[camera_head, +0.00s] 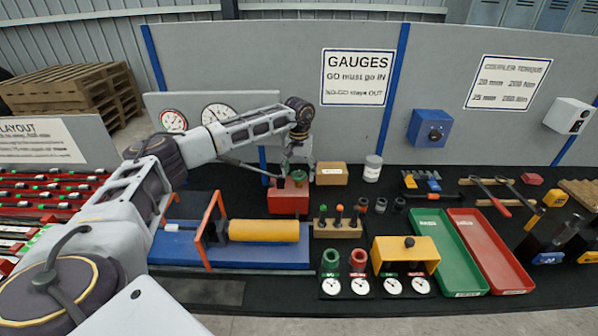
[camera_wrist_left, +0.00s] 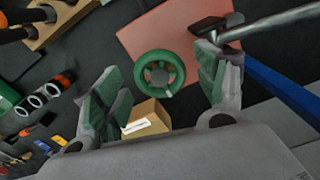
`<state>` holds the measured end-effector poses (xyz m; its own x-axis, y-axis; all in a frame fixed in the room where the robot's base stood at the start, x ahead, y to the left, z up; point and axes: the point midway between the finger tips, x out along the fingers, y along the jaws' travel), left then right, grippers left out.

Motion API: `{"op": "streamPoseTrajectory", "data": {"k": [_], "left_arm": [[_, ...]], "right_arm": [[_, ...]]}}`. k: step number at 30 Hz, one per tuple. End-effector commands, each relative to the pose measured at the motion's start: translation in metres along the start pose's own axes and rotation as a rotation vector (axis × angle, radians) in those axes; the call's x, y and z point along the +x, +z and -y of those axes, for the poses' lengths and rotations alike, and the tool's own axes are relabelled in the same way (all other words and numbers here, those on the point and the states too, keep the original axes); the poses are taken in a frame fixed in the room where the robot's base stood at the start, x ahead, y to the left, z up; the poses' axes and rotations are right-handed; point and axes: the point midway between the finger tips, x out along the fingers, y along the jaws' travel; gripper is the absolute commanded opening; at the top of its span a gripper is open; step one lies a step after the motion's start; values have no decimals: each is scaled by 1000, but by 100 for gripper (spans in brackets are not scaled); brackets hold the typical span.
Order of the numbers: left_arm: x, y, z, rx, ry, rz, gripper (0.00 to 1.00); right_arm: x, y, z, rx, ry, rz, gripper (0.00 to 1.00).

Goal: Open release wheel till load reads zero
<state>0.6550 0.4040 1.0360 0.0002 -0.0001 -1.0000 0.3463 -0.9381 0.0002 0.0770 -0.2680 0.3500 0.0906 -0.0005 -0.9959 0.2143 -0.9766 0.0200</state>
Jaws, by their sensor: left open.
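The release wheel (camera_wrist_left: 143,76) is a green ring with a hub and spokes, seen from above in the left wrist view. It sits over the red pump box (camera_wrist_left: 130,38), which also shows in the head view (camera_head: 288,201). My left gripper (camera_head: 298,166) is above the box. In the left wrist view its open green-padded fingers (camera_wrist_left: 160,84) stand either side of the wheel, with visible gaps. I cannot tell its height above the wheel. Two round dials, one left (camera_head: 173,121) and one right (camera_head: 218,114), stand behind; their readings are too small. My right gripper is out of view.
A grey lever (camera_wrist_left: 272,21) with a black end reaches over the box beside my finger. A cardboard-coloured block (camera_head: 331,174) stands right of the box. A yellow cylinder (camera_head: 264,231) lies on a blue bed (camera_head: 275,255) in front. A wooden rack (camera_head: 338,229) holds several plugs.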

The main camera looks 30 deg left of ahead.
Motion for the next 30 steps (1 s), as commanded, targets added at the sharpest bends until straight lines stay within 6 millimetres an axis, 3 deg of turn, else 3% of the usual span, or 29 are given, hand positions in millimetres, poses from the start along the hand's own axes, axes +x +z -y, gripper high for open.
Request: {"op": "streamPoseTrajectory", "data": {"k": [8, 19, 30], "left_arm": [[1, 0, 0, 0, 0, 0, 72], [1, 0, 0, 0, 0, 0, 27], [1, 0, 0, -36, 0, 1, 27]], "right_arm": [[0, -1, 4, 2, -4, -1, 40], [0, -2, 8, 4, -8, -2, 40], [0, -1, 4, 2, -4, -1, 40]]}}
